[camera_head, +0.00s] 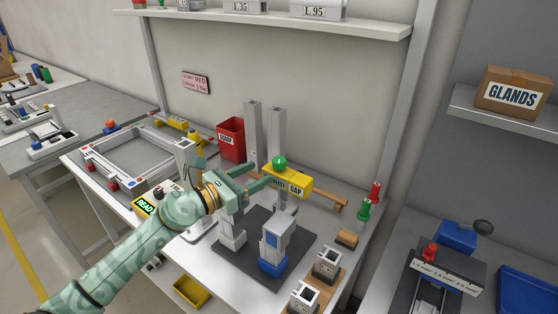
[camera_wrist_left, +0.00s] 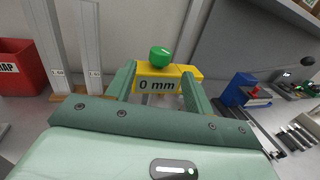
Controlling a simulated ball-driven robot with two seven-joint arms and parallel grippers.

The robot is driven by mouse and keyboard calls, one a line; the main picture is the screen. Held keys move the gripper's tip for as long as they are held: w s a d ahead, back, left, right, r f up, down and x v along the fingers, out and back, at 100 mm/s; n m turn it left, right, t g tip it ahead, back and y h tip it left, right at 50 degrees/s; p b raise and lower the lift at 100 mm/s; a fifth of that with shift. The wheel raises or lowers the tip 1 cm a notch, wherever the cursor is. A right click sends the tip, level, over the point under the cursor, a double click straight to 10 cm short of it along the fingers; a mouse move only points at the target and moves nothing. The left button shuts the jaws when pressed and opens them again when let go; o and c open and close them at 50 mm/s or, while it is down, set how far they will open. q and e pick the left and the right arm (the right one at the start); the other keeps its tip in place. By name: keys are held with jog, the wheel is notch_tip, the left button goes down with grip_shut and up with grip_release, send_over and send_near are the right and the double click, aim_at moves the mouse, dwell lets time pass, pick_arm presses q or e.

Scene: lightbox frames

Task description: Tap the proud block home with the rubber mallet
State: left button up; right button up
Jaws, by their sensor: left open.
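My left gripper (camera_head: 255,180) reaches in from the left and is open.
A red scrap bin (camera_head: 231,139) and two tall grey profiles (camera_head: 253,135) stand behind. A rectangular metal frame (camera_head: 115,150) lies at the left. Red and green pieces (camera_head: 363,209) and a small wooden block (camera_head: 346,239) are at the right. Light fittings (camera_head: 303,297) stand at the front edge.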

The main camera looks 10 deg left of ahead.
aim_at(273, 166)
pick_arm(q)
jog(key=b+x, duration=0.1)
jog(key=x, duration=0.6)
jog(key=shift+f, duration=0.15)
jog(key=shift+w+d, duration=0.4)
jog(key=shift+w, duration=0.05)
pick_arm(e)
jog(key=shift+s+a+f, duration=0.25)
jog(key=shift+a+f, duration=0.15)
jog(key=shift+f, duration=0.15)
